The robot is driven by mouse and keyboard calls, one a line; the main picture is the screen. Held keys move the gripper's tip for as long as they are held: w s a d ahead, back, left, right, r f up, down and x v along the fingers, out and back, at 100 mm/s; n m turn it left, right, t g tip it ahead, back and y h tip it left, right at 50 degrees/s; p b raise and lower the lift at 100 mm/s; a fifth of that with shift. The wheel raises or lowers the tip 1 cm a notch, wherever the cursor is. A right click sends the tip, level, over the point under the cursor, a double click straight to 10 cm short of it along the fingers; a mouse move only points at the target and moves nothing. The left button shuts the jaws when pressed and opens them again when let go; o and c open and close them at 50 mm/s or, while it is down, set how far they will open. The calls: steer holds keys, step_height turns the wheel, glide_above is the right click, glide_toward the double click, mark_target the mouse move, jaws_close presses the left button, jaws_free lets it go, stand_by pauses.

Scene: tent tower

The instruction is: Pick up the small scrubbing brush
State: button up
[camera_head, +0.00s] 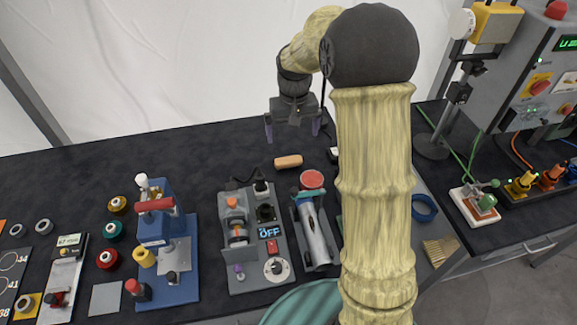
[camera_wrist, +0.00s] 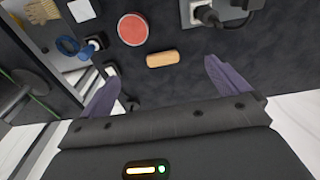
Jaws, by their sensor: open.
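A small tan, rounded block (camera_head: 288,161) lies on the dark table, and it looks like the small scrubbing brush seen from its back. Its bristles cannot be seen. It also shows in the wrist view (camera_wrist: 162,59), just beyond the space between my fingertips, lying crosswise. My gripper (camera_head: 293,130) is open and empty, above the table behind the block in the head view. In the wrist view my gripper (camera_wrist: 161,74) has its two purple fingers spread wide, with the block apart from both.
A round red pad (camera_head: 312,179) stands close to the block, and it shows in the wrist view (camera_wrist: 132,29). A grey switch fixture (camera_head: 257,245) and a blue press (camera_head: 165,235) stand nearer. The table behind the block is clear.

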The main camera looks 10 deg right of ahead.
steer(key=w+f+g+b, duration=0.1)
steer(key=w+f, duration=0.1)
steer(key=w, duration=0.6)
steer(key=shift+w+d+f+b, duration=0.15)
steer(key=shift+w+f+b, duration=0.15)
steer(key=shift+w, duration=0.05)
steer(key=p, duration=0.2)
glide_above(288, 160)
step_height(288, 160, down, 12)
steer(key=shift+w+f, duration=0.1)
steer(key=shift+d+f+p, duration=0.1)
steer(key=shift+f+p, duration=1.15)
steer(key=shift+f, duration=1.35)
steer(key=c, duration=0.8)
